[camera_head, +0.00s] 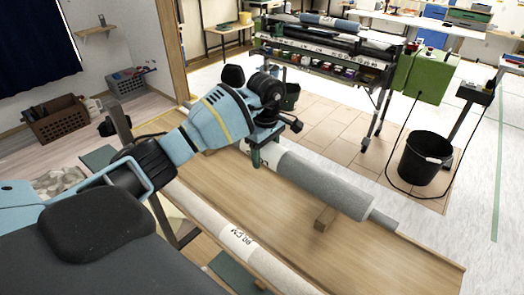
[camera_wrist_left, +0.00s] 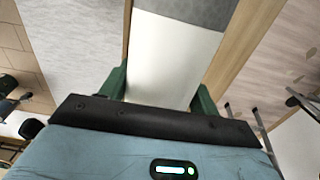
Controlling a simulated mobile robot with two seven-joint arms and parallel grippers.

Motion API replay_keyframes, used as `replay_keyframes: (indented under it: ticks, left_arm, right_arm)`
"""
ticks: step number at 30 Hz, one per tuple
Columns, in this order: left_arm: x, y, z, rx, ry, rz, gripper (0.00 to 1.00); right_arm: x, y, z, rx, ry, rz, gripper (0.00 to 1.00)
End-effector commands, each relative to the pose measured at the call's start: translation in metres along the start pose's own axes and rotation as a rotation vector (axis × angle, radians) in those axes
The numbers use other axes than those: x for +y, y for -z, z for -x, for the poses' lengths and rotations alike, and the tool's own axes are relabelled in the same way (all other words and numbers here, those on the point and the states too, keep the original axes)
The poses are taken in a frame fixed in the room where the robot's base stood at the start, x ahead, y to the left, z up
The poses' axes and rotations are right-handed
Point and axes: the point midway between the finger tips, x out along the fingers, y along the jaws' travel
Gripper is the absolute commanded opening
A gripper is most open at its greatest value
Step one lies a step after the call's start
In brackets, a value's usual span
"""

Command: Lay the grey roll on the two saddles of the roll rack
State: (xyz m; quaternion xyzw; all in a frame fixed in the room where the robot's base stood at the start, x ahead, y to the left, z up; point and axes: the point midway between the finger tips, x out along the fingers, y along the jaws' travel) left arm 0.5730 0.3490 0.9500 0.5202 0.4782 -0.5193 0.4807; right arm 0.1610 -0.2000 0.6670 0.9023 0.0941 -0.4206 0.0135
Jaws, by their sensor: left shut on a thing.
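The grey roll (camera_head: 322,187) lies lengthwise above the wooden table (camera_head: 385,260), its thinner core end pointing to the lower right. A small wooden block (camera_head: 325,218) shows below its near side; whether they touch is unclear. My left gripper (camera_head: 262,155) is shut on the roll near its far left end. In the left wrist view, the green fingers (camera_wrist_left: 160,92) stand on both sides of a white section of the roll, with its grey part (camera_wrist_left: 190,12) beyond. I cannot make out the two saddles clearly. My right gripper is not in view.
Behind stand a wheeled cart (camera_head: 325,60) with shelves and rolls on top, a green box machine (camera_head: 425,75) and a black bucket (camera_head: 424,160).

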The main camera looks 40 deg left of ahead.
Motion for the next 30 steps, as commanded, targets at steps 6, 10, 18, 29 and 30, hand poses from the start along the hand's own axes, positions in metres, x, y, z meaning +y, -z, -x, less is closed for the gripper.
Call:
replay_keyframes:
  ticks: [6, 10, 18, 29, 30]
  left_arm:
    - [0.000, 0.001, -0.021, -0.001, -0.005, 0.002, 0.00]
    - [0.000, 0.001, -0.023, 0.001, -0.006, 0.002, 0.00]
    - [0.000, 0.001, -0.026, 0.001, -0.004, 0.002, 0.00]
    - [-0.001, 0.001, -0.031, 0.001, 0.003, 0.002, 0.83]
    - [-0.002, 0.001, -0.031, 0.001, 0.003, 0.002, 0.83]
  right_arm:
    - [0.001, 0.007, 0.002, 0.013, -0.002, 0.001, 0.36]
    - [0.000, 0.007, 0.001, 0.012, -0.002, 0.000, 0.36]
    - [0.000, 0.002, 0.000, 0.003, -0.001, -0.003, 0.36]
    - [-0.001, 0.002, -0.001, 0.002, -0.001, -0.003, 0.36]
    - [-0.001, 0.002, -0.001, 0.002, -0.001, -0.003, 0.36]
